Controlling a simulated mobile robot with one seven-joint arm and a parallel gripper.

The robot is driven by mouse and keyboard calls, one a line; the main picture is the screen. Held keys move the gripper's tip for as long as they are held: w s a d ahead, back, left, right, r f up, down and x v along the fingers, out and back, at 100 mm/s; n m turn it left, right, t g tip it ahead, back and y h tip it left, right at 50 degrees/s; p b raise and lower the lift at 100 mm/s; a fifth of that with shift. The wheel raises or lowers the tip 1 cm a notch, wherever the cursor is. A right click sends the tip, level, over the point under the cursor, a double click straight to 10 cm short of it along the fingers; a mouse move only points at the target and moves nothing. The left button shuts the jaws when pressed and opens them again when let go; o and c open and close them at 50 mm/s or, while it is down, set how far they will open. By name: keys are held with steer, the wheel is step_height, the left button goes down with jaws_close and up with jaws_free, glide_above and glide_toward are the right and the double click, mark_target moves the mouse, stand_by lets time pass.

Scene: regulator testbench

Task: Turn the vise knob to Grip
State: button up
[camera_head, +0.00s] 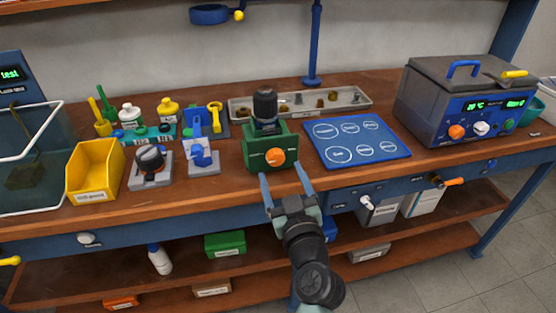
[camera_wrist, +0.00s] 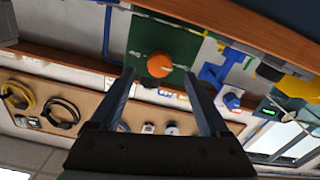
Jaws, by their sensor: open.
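The green vise (camera_head: 258,144) stands near the front edge of the bench and holds a dark cylindrical part (camera_head: 265,105) upright. Its orange knob (camera_head: 275,156) is on the front face. My gripper (camera_head: 287,177) is open and empty, in front of and just below the knob. In the wrist view the gripper fingers (camera_wrist: 157,78) spread to either side below the knob, apart from it.
A blue mat (camera_head: 372,153) with marked circles lies right of the vise, and a blue and grey bath unit (camera_head: 467,105) stands beyond. Left are a blue clamp stand (camera_head: 204,168), a black-knobbed device (camera_head: 150,178) and a yellow bin (camera_head: 95,172). A parts tray (camera_head: 240,106) lies behind.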

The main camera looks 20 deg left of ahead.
mark_target(277, 161)
steer(key=shift+x, duration=2.1)
jaws_close()
